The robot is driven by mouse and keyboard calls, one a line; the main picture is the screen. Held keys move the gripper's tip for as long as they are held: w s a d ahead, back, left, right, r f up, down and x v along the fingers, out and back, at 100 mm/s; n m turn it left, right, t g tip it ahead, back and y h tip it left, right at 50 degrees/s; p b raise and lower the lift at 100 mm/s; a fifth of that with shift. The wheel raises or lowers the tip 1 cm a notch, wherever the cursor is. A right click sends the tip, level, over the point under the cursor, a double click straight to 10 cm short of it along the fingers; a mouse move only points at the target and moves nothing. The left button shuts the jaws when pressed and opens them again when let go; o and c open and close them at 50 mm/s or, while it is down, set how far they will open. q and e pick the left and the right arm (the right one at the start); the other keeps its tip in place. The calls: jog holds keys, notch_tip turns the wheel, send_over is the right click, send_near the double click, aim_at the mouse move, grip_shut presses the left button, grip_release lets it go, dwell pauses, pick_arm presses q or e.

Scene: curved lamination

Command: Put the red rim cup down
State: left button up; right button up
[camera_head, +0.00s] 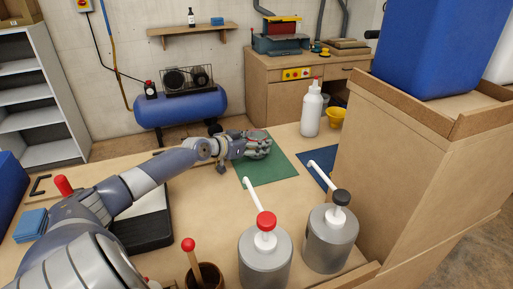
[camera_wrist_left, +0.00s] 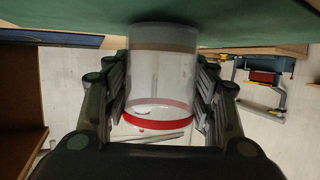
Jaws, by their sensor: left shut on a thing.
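The red rim cup (camera_wrist_left: 160,75) is a clear cup with a red rim, held between the fingers of my left gripper (camera_wrist_left: 160,100) in the left wrist view. Its base end meets the green mat (camera_wrist_left: 225,22) at the top of that view; I cannot tell whether it touches. In the head view my left gripper (camera_head: 260,143) is low over the back part of the green mat (camera_head: 270,172), and the cup is mostly hidden by the fingers. My right gripper is not in view.
A blue mat (camera_head: 322,176) lies right of the green one. Two grey pump cans, red-topped (camera_head: 265,255) and black-topped (camera_head: 330,238), stand in front. A white bottle (camera_head: 311,112) and yellow cup (camera_head: 335,117) stand behind. A wooden cabinet (camera_head: 400,165) bounds the right. The front green mat is clear.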

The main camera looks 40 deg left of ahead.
pick_arm(q)
jog(key=shift+f, duration=0.15)
jog(key=o, duration=1.2)
jog(key=shift+c, duration=0.2)
